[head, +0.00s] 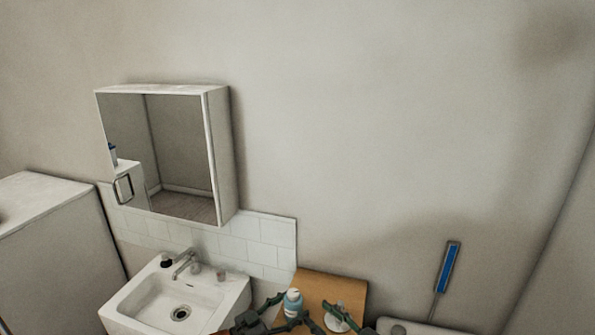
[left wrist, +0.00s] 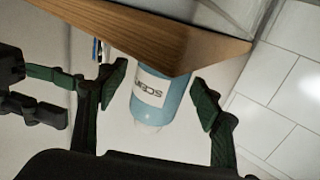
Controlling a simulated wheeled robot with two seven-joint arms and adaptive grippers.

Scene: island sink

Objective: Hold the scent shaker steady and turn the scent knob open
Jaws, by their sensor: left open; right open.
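The scent shaker (head: 293,305) is a light blue bottle with a white label and a pale top. It stands at the wooden surface beside the sink in the head view. In the left wrist view the scent shaker (left wrist: 160,92) shows its "SCEN…" label between my fingers. My left gripper (left wrist: 160,94) is open around it, with a visible gap on each side. It also shows in the head view (head: 292,309). My right gripper (head: 338,316) is open, just right of the shaker, and partly cut off by the lower edge. I cannot make out the scent knob's setting.
The wooden surface (head: 322,287) has a small white round item (head: 334,324) near my right gripper. The white sink (head: 155,294) with its tap is to the left, below a mirror cabinet (head: 218,150). A blue-handled brush (head: 447,268) stands at the right.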

